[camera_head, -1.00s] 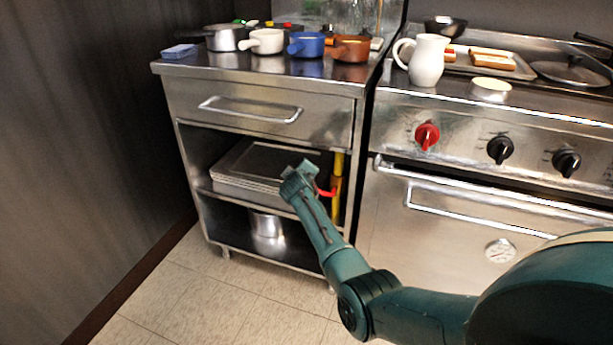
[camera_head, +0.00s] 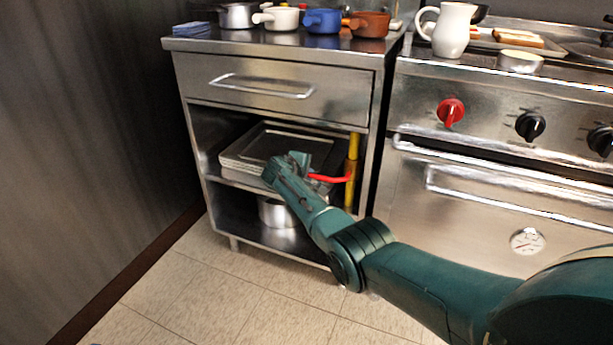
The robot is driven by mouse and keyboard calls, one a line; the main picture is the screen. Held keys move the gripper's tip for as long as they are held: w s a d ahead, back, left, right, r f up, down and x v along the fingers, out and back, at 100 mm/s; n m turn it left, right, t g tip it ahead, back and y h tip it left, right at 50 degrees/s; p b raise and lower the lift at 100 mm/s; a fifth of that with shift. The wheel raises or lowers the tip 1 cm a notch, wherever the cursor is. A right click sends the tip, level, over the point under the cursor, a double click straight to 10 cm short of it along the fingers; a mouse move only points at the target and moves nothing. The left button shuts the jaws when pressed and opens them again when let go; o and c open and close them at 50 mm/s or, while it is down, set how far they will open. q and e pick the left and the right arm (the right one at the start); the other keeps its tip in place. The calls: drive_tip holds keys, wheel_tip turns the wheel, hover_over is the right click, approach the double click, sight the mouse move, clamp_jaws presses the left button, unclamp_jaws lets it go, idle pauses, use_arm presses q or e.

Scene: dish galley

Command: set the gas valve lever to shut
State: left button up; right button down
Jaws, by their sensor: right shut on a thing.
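The pipe stands at the right side of the cabinet's open shelf. The lever lies roughly level, across the pipe.
A stack of trays (camera_head: 270,146) lies on the shelf behind my gripper, with a metal pot (camera_head: 277,212) below. The cabinet drawer (camera_head: 270,88) is closed above. The oven (camera_head: 480,195) stands at the right. Floor in front is clear.

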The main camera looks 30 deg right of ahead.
drive_tip(key=shift+d+f, duration=0.1)
drive_tip(key=c, duration=1.5)
unclamp_jaws()
drive_tip(key=shift+c, duration=0.2)
drive_tip(key=shift+s+a+r+p, duration=0.2)
drive_tip(key=shift+a+r+p, duration=0.15)
drive_tip(key=shift+p, duration=0.2)
use_arm(q)
drive_tip(key=g+y+p, duration=0.1)
drive_tip(key=p, duration=0.1)
drive_tip(key=a+n+g+y+p, duration=0.1)
drive_tip(key=p, duration=0.1)
drive_tip(key=a+n+g+y+p, duration=0.1)
drive_tip(key=g+p, duration=0.1)
drive_tip(key=p, duration=0.1)
drive_tip(key=shift+s+a+f, duration=0.15)
drive_tip(key=shift+s+f, duration=0.05)
drive_tip(key=shift+s, duration=0.05)
use_arm(e)
drive_tip(key=v, duration=1.2)
use_arm(q)
drive_tip(key=shift+r, duration=0.1)
use_arm(e)
drive_tip(key=shift+s+a, duration=0.1)
